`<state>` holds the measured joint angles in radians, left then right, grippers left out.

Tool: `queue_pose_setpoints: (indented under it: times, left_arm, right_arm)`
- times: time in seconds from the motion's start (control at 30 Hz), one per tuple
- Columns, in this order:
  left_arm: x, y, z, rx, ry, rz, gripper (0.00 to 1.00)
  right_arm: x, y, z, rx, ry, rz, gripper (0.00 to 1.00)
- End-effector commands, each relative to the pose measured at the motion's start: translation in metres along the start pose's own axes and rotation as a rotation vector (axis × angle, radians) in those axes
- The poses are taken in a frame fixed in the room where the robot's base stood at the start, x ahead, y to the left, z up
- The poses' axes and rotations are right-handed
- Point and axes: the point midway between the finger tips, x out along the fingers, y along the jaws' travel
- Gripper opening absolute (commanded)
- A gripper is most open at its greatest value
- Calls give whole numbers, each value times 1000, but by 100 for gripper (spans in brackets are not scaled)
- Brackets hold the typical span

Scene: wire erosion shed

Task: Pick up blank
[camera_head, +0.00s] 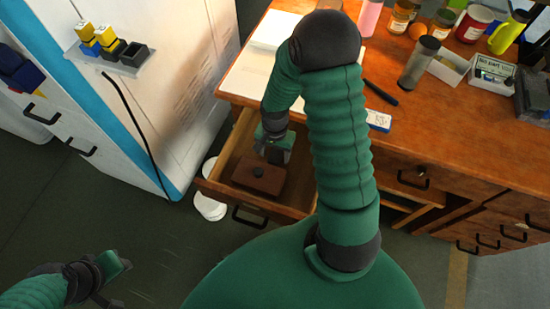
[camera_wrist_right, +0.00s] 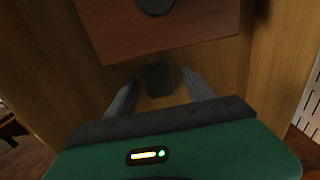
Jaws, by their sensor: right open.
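A small dark grey block (camera_wrist_right: 158,79), which looks like the blank, lies on the drawer floor in the right wrist view. My right gripper (camera_wrist_right: 159,84) is open, with one finger to each side of the block and a gap on both sides. I cannot tell how far the fingertips are above the floor. In the head view my right gripper (camera_head: 274,154) points down into the open drawer, and the dark block is hidden there. My left gripper (camera_head: 112,281) is at the lower left, over the floor, far from the drawer; its jaws are unclear.
A brown box with a dark round knob (camera_head: 259,180) is in the drawer (camera_head: 213,186), close to my right gripper. The drawer's walls surround the gripper. The desk top (camera_head: 447,118) above holds jars, cups and small boxes. A white machine (camera_head: 165,75) stands at left.

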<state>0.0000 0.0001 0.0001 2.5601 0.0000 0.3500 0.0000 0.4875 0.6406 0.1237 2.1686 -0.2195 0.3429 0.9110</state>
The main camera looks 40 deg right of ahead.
Motion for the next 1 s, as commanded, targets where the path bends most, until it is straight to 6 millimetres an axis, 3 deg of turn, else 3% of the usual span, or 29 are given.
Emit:
queue_pose_setpoints:
  times: [0.17, 0.63, 1.0]
  left_arm:
    - [-1, 0, 0, 0, 0, 0, 36]
    - [-1, 0, 0, 0, 0, 0, 36]
    - [-1, 0, 0, 0, 0, 0, 36]
  right_arm:
    - [-1, 0, 0, 1, 1, 0, 62]
    - [-1, 0, 0, 0, 0, 0, 0]
    - [-2, 0, 0, 0, 1, 0, 0]
